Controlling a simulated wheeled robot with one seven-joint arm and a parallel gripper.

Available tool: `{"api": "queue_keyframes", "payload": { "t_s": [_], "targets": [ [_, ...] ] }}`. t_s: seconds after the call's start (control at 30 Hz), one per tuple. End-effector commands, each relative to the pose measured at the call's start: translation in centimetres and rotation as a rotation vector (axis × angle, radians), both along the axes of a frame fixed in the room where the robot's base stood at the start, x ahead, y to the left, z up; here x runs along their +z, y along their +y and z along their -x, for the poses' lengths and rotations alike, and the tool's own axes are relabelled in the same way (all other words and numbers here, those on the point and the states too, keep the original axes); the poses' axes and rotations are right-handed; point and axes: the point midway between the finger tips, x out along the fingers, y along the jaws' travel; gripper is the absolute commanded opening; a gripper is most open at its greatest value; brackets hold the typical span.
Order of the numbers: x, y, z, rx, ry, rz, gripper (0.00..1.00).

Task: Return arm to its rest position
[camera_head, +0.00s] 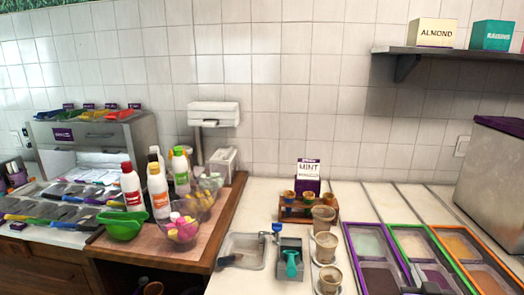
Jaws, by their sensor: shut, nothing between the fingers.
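My arm and my gripper do not show in the head camera view, so I cannot see where the arm stands. The view looks over a dessert toppings counter (262,210) against a white tiled wall. No part of the gripper is seen touching or near any of the things on the counter.
Bottles (159,190), a green bowl (123,224) and a clear bowl (183,231) crowd the wooden counter. Cups (326,247), a metal container with a teal-handled tool (291,262) and framed topping bins (370,240) fill the front right. The back counter is mostly clear.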

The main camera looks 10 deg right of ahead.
Motion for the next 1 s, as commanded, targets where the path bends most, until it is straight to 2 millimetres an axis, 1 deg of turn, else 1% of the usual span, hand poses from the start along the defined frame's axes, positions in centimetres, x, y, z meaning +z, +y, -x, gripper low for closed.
{"api": "queue_keyframes", "payload": {
  "t_s": [0.03,0.17,0.2,0.27,0.4,0.47,0.5,0.57,0.7,0.77,0.8,1.0],
  "targets": [
    [-0.8,1.7,1.6,0.02,-0.016,0.009,0.0],
    [-1.5,5.5,5.5,0.069,-0.073,0.03,0.0],
    [-1.7,6.7,6.7,0.086,-0.088,0.034,0.0],
    [-1.8,8.5,8.7,0.11,-0.11,0.037,0.0],
    [-1.7,12.2,13.3,0.166,-0.152,0.038,0.0],
    [-1.6,13.7,15.4,0.188,-0.165,0.033,0.0],
    [-1.5,14.7,16.8,0.204,-0.172,0.031,0.0],
    [-1.3,16.1,18.8,0.226,-0.181,0.026,0.0],
    [-0.6,19.0,23.5,0.275,-0.187,0.005,0.0],
    [-0.3,20.1,25.5,0.294,-0.183,-0.007,0.0],
    [-0.1,20.7,26.8,0.306,-0.177,-0.015,0.0],
    [0.2,23.5,32.8,0.362,-0.103,-0.062,0.0]
  ]
}}
